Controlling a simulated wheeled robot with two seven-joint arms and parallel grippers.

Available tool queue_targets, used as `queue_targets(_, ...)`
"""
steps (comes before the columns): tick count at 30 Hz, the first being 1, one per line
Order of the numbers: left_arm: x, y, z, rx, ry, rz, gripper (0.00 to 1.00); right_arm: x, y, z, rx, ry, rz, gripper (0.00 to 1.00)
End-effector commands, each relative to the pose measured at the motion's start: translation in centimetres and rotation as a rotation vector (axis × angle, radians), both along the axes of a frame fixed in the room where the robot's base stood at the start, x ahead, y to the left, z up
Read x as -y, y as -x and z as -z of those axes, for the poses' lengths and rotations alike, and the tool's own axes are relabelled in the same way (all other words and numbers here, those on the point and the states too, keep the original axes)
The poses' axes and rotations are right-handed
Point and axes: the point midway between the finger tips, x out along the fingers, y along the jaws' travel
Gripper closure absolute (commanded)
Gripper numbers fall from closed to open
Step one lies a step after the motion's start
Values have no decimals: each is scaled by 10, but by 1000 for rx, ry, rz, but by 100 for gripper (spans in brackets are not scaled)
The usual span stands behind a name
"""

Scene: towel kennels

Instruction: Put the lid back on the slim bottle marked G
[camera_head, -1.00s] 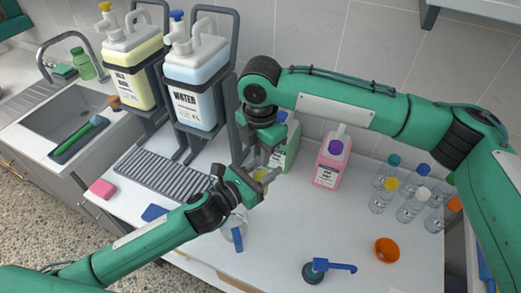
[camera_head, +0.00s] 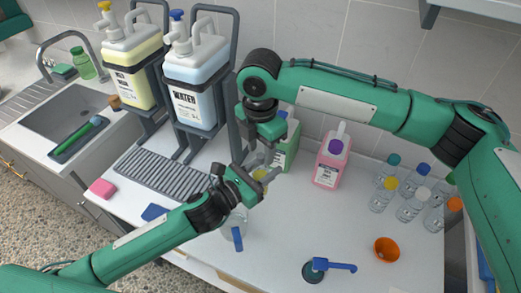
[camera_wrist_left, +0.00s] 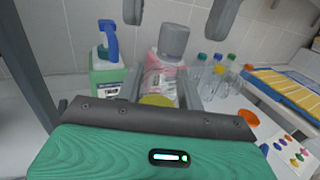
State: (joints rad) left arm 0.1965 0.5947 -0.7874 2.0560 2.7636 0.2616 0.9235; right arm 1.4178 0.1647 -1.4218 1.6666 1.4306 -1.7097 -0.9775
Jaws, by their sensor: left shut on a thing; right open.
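My left gripper (camera_head: 262,178) is shut on a yellow-topped thing (camera_head: 260,173). In the left wrist view its round yellow top (camera_wrist_left: 157,100) shows between the fingers, and its lower part is hidden. I cannot tell whether this yellow is a lid or contents. My right gripper (camera_head: 264,150) is open, pointing down just above the left one; two grey fingers hang apart at the top of the left wrist view. Several slim clear bottles with coloured caps (camera_head: 405,192) stand at the right. No letter G is readable in these views.
A green jug (camera_head: 287,148) and a pink jug (camera_head: 328,165) stand behind the grippers. Two large dispensers (camera_head: 195,92) stand on racks at left. An orange bowl-like thing (camera_head: 386,250) and a blue-handled tool (camera_head: 333,265) lie at front right.

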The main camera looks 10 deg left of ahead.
Motion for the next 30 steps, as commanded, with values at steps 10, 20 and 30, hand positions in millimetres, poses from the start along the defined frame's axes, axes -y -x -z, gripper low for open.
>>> queue_targets(10,0,0,0,1,1,0,100,-1,0,-73,3,-2,-1,58)
queue_targets(20,0,0,0,1,1,0,100,0,0,-106,1,-1,0,58)
queue_targets(30,0,0,0,1,1,0,100,0,0,-107,1,-1,0,58)
